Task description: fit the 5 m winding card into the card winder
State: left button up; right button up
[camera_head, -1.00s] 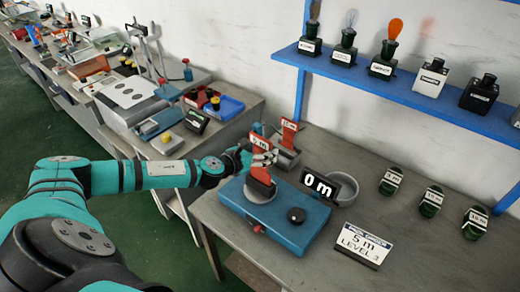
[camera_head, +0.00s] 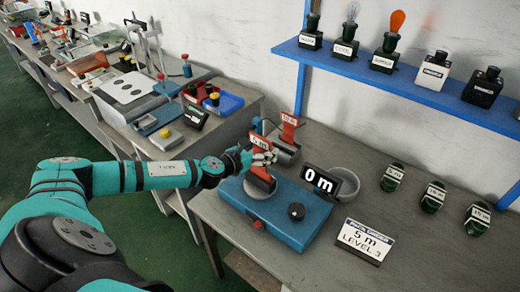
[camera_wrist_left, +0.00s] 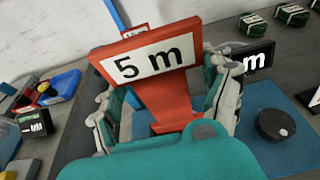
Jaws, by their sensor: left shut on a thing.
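The red 5 m winding card (camera_head: 261,147) stands upright over the grey round seat of the blue card winder (camera_head: 285,214). Its foot looks to be at the seat, but I cannot tell whether it is fully down. My left gripper (camera_head: 262,158) is shut on the card's upper part. In the left wrist view the card's "5 m" label (camera_wrist_left: 153,63) faces the camera, with a finger on each side of the card (camera_wrist_left: 163,108). The winder's black knob (camera_wrist_left: 275,125) and its "0 m" display (camera_head: 322,183) show to the right. My right gripper is not in view.
A second red card (camera_head: 289,127) stands in a grey holder (camera_head: 286,152) just behind. A grey bowl (camera_head: 345,182) is beside the display. A "5 m LEVEL 3" sign (camera_head: 363,241) and several green coils (camera_head: 433,196) lie to the right. A blue shelf (camera_head: 400,79) hangs above.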

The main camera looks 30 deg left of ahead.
pick_arm(q)
jog(key=shift+f+b, duration=0.9)
jog(key=shift+f, duration=0.3)
jog(key=o, duration=1.6)
jog(key=shift+c, duration=0.2)
jog(key=shift+r, duration=0.1)
jog(key=v, duration=1.2)
